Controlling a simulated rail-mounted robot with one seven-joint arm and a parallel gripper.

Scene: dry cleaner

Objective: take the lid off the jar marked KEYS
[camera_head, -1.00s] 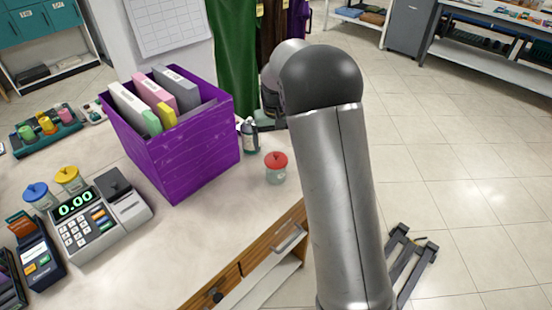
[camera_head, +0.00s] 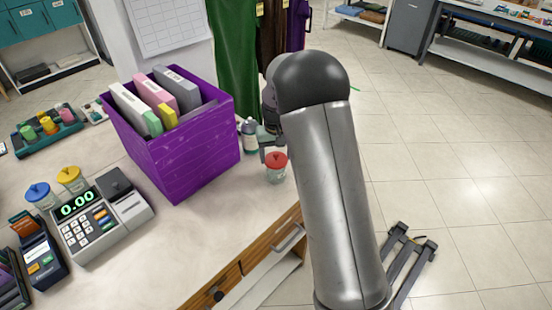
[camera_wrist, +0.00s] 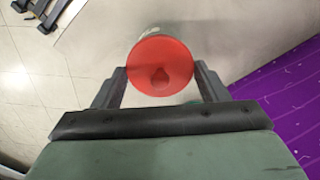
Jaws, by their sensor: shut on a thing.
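A small clear glass jar (camera_head: 276,178) with a red lid (camera_head: 277,160) stands upright on the counter, right of the purple bin. No marking on it can be read. The lid is seated on the jar, and from above it shows as a red disc with a knob in the wrist view (camera_wrist: 160,54). My gripper (camera_wrist: 160,78) is shut on the red lid, with one finger at each side of it. In the head view my gripper is partly hidden behind my arm. Two more jars have a blue lid (camera_head: 38,191) and a yellow lid (camera_head: 69,174); their markings are unreadable.
The purple bin (camera_head: 187,160) with folders stands close left of the red-lidded jar. A bottle (camera_head: 249,135) stands just behind the jar. A cash register (camera_head: 85,222) and a card terminal (camera_head: 38,255) are further left. The counter in front of the jar is clear.

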